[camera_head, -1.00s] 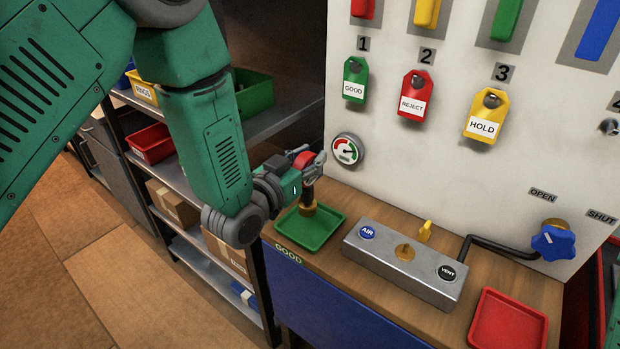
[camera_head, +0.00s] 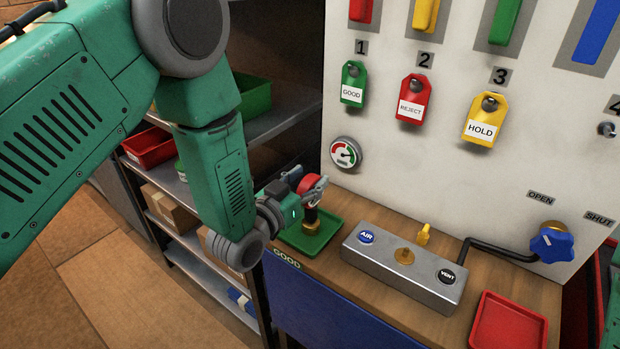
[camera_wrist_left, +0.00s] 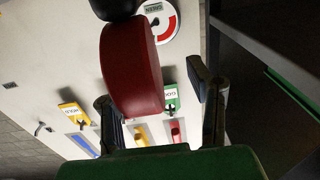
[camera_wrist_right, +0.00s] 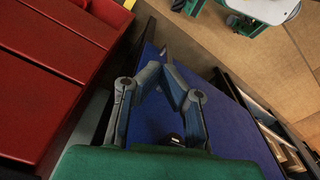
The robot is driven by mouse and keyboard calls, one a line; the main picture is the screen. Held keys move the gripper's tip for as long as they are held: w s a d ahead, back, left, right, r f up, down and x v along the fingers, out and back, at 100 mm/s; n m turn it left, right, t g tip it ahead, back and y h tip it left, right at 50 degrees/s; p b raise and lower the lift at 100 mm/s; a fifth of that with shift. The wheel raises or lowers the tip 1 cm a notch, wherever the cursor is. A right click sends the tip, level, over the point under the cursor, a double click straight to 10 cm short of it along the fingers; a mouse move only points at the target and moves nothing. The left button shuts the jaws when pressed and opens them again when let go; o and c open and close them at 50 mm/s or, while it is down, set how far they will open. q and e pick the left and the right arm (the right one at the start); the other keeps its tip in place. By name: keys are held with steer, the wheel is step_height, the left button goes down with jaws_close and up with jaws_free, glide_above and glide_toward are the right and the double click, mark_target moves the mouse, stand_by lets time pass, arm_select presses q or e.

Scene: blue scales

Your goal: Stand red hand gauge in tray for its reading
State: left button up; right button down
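The red hand gauge (camera_head: 309,184), with a black stem and brass foot, stands about upright in the green tray (camera_head: 291,240) marked GOOD. My left gripper (camera_head: 313,180) is at the gauge's red head. In the left wrist view the red gauge body (camera_wrist_left: 132,70) lies between my spread fingers (camera_wrist_left: 155,90), with a clear gap to the right-hand finger. The gauge's dial face is turned away and cannot be read. My right gripper (camera_wrist_right: 164,70) is shut and empty in the right wrist view, over a blue panel.
A metal block (camera_head: 400,270) with AIR and VENT buttons stands right of the green tray. A red tray (camera_head: 508,322) is farther right. The white panel behind carries a round dial (camera_head: 345,153), tags and a blue valve knob (camera_head: 553,243). Shelves (camera_head: 190,198) stand left.

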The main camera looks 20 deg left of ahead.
mark_target(306, 188)
arm_select(q)
steer(key=shift+d+r, duration=0.35)
steer(key=shift+d, duration=0.2)
steer(key=v, duration=0.4)
steer(key=shift+s+d+f, duration=0.15)
steer(key=shift+s+d, duration=0.05)
steer(key=shift+s, duration=0.05)
steer(key=a+b+v, duration=0.1)
steer(key=v, duration=0.7)
steer(key=shift+w, duration=0.2)
arm_select(e)
steer(key=shift+d+f, duration=0.25)
steer(key=shift+f, duration=0.25)
arm_select(q)
steer(key=shift+d, duration=0.2)
arm_select(e)
steer(key=shift+d, duration=0.2)
arm_select(q)
steer(key=shift+a, duration=0.1)
arm_select(e)
steer(key=shift+a, duration=0.1)
